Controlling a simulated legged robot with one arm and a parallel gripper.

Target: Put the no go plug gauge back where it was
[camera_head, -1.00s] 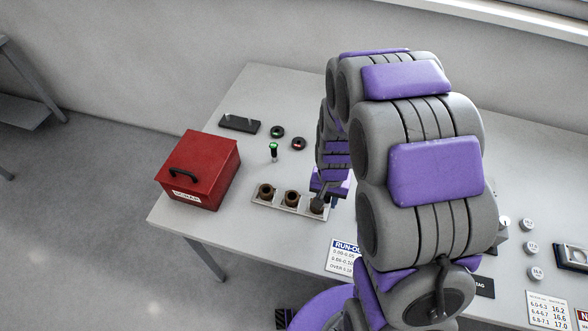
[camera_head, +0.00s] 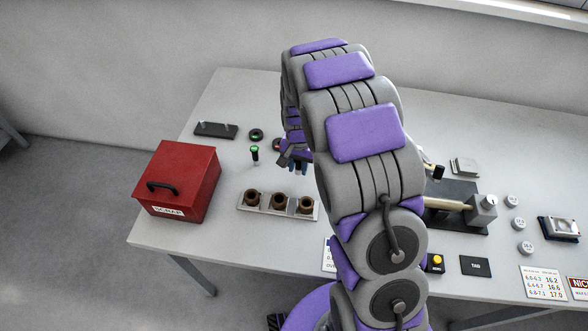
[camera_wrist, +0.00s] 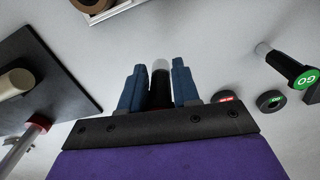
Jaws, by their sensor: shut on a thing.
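My gripper (camera_head: 298,167) is above the table, beyond the right end of the bushing tray. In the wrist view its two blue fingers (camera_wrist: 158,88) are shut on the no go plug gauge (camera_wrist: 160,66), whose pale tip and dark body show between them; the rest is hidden. The green-topped GO plug gauge (camera_head: 255,155) stands upright on the table, left of my gripper; its GO label (camera_wrist: 303,78) faces the wrist camera. A black ring with a green label (camera_head: 256,134) lies behind it. A ring with a red label (camera_wrist: 228,100) lies near my gripper.
A tray (camera_head: 243,207) holds three brown bushings. A red scrap box (camera_head: 182,180) stands at left. A black stand with pegs (camera_head: 216,130) is at back left. A dark fixture (camera_head: 460,215) with a shaft is at right.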

